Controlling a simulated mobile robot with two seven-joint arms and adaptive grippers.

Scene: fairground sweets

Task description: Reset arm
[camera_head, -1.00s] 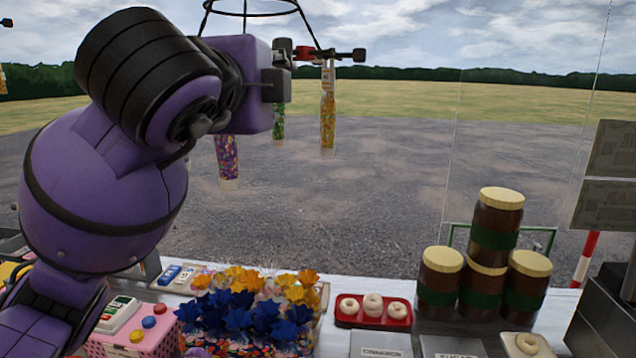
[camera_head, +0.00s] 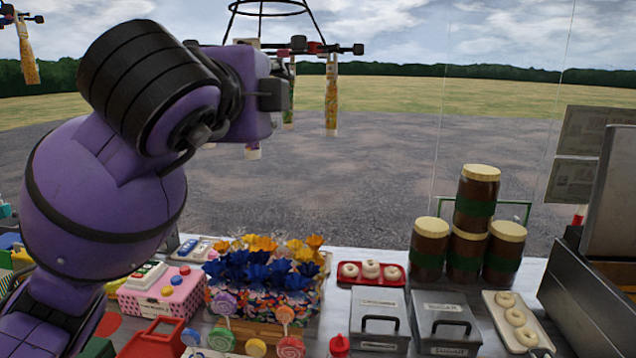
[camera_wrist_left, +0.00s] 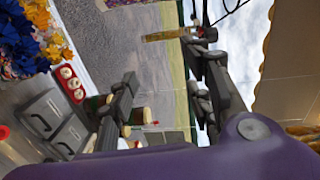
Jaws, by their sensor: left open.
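My purple left arm fills the left of the head view, raised above the counter. Its dark left gripper (camera_head: 274,94) shows only partly there, in front of the hanging rack. In the left wrist view the two dark fingers of my left gripper (camera_wrist_left: 160,62) stand wide apart with nothing between them. A hanging candy tube (camera_head: 331,100) with yellow contents shows beyond the gripper, apart from it. My right gripper is in neither view.
The counter holds a flower box (camera_head: 262,290), a pink box (camera_head: 160,296), a red tray (camera_head: 391,281) of doughnuts, stacked brown jars (camera_head: 430,250) and lidded grey containers (camera_head: 378,318). A grey machine (camera_head: 590,290) stands at right. The space above the counter's middle is open.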

